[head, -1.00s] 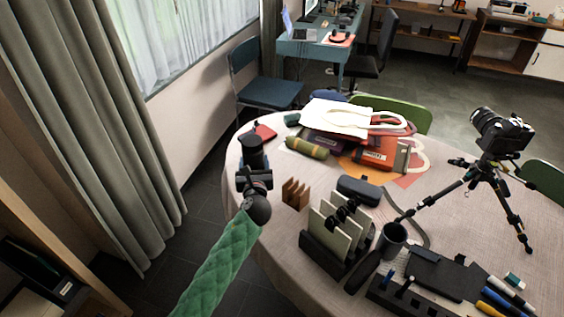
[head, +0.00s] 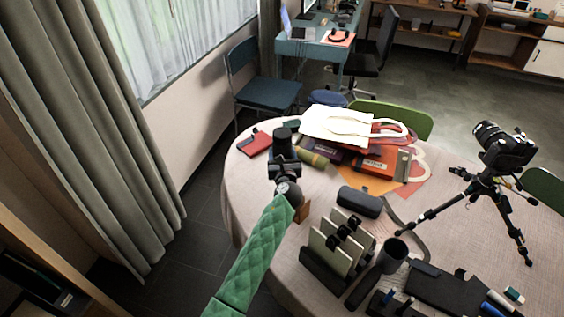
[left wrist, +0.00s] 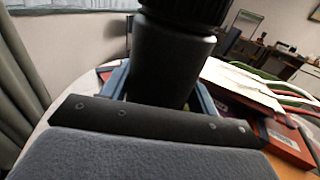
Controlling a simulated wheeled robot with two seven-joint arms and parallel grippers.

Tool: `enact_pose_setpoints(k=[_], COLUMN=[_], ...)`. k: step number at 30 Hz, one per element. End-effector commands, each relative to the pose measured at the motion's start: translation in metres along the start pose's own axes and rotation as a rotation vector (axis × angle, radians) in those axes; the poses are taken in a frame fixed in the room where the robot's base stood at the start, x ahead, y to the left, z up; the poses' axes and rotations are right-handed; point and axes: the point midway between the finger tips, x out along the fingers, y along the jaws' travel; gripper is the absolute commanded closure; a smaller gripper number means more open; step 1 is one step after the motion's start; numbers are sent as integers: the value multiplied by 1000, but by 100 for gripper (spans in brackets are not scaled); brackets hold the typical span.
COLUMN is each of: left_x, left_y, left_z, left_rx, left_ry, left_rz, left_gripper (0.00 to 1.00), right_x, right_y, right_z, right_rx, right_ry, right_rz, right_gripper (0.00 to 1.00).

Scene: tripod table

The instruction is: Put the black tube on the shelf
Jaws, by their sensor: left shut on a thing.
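The black tube (head: 282,138) stands upright in my left gripper (head: 284,162), over the far left part of the round table (head: 245,205). I cannot tell whether its base touches the table. In the left wrist view the tube (left wrist: 168,58) rises between the jaws, its ridged cap cut off by the top edge. The left gripper (left wrist: 165,110) is shut on it. A wooden shelf (head: 50,240) with dark items stands at the lower left, beside the curtain. Another low shelf unit (head: 505,42) stands far back right. My right gripper is not in view.
A red notebook (head: 255,144) lies left of the tube.

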Motion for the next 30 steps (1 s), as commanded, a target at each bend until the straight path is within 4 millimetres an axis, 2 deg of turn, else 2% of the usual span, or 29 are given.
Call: enact_pose_setpoints(k=[9,23,24,27,30], left_x=[0,0,0,0,0], left_y=[0,0,0,0,0], left_z=[-34,-40,-40,-40,-40], left_rx=[0,0,0,0,0], left_ry=[1,0,1,1,1], left_rz=[-1,0,0,0,0], left_gripper=[78,78,35,19,19], right_x=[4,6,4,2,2], right_y=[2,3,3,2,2], right_z=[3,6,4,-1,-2], right_rx=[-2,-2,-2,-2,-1], right_ry=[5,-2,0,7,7], right_rz=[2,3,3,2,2], right_gripper=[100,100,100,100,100])
